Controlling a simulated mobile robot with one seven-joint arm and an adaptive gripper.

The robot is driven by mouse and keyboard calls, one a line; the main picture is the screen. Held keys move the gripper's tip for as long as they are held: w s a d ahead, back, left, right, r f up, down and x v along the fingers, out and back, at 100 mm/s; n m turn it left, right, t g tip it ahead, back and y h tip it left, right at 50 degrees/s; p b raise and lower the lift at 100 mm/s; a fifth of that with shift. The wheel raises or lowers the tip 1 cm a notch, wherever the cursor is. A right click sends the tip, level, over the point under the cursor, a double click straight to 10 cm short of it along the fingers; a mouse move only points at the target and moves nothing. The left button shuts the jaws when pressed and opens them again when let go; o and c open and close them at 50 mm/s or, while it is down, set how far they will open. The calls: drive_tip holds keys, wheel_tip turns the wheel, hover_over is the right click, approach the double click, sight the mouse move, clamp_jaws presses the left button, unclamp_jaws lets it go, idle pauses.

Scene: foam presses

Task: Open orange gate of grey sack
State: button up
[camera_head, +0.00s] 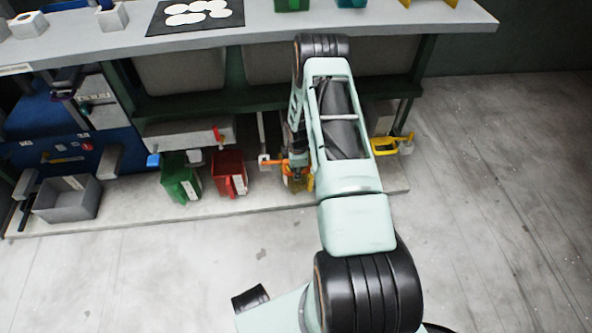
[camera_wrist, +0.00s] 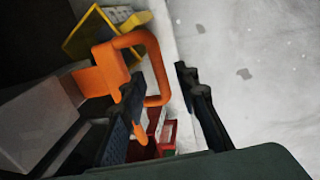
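The orange gate (camera_wrist: 108,70) shows in the wrist view as an orange block with a looped handle (camera_wrist: 155,55). In the head view the orange gate (camera_head: 272,161) is low under the bench, partly hidden by my arm. My gripper (camera_wrist: 158,80) is open, with its two dark fingers apart. The far side of the handle loop appears between the fingers; I cannot tell whether they touch it. In the head view my gripper (camera_head: 298,150) is mostly hidden by my arm. A grey sack body (camera_head: 270,63) hangs under the bench, partly covered by my arm.
Green (camera_head: 180,178) and red (camera_head: 229,173) bins stand left of the orange gate. A grey crate (camera_head: 67,200) is farther left. The floor in front is clear.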

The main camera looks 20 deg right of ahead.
wheel_tip(320, 180, up, 11)
drive_tip(key=s, duration=0.2)
drive_tip(key=shift+a, duration=0.3)
drive_tip(key=shift+r, duration=0.1)
